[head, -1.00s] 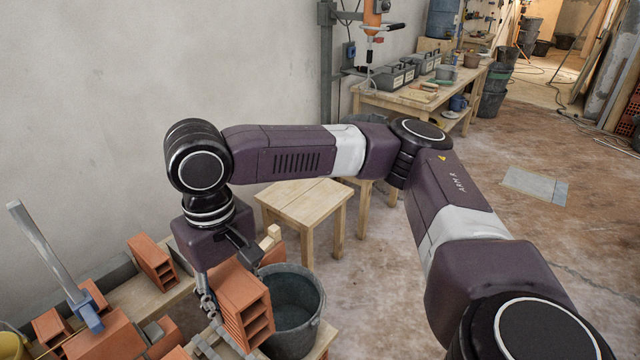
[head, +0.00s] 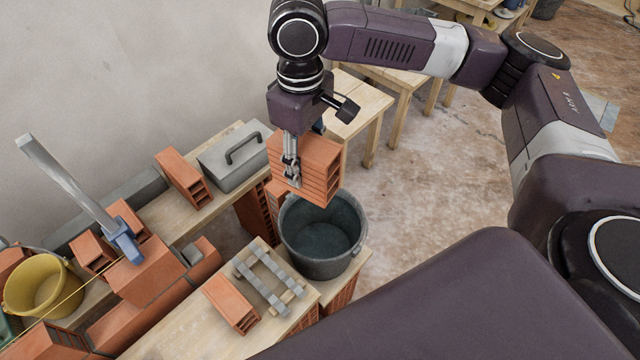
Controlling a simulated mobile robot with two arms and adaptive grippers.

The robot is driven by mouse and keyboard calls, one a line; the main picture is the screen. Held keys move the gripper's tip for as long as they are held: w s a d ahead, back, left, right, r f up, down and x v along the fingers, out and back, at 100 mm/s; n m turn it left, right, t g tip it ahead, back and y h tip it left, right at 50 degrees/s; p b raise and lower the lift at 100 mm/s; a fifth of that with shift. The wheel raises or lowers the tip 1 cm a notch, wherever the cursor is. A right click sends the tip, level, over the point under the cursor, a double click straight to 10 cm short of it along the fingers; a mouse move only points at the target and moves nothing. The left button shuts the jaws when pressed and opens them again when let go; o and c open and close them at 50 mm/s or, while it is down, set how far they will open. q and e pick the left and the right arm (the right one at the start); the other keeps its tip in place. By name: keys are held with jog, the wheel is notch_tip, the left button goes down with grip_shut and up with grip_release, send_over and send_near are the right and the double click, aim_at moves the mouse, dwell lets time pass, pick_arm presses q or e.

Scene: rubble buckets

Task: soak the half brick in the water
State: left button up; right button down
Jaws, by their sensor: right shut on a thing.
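The orange hollow half brick (head: 318,165) is held by my right gripper (head: 291,172), whose fingers are shut on its left side. The bucket stands on the right end of a plank. The water (head: 318,243) in it looks dark and still. Whether the brick touches the rim is hard to tell from this angle. My left gripper is not in view.
A grey toolbox (head: 232,162) and another brick (head: 181,180) stand on the back plank. The floor at right is open.

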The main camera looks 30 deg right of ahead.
jog(key=n, duration=0.1)
jog(key=w+f+n, duration=0.1)
jog(key=n, duration=0.1)
jog(key=n+p, duration=0.1)
jog(key=shift+w+f+n, duration=0.4)
pick_arm(q)
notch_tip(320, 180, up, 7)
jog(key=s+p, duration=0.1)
jog(key=p, duration=0.4)
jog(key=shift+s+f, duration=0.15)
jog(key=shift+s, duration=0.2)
pick_arm(e)
jog(key=w+d+f+n, duration=0.1)
jog(key=d+f+n, duration=0.1)
jog(key=f+n, duration=0.6)
jog(key=w+d+f+n, duration=0.1)
jog(key=d+f+n, duration=0.2)
jog(key=f+n, duration=0.5)
jog(key=shift+d+f+n, duration=0.15)
jog(key=shift+d+n, duration=0.15)
jog(key=shift+n, duration=3.4)
pick_arm(q)
jog(key=shift+p, duration=0.35)
pick_arm(e)
jog(key=shift+w, duration=0.1)
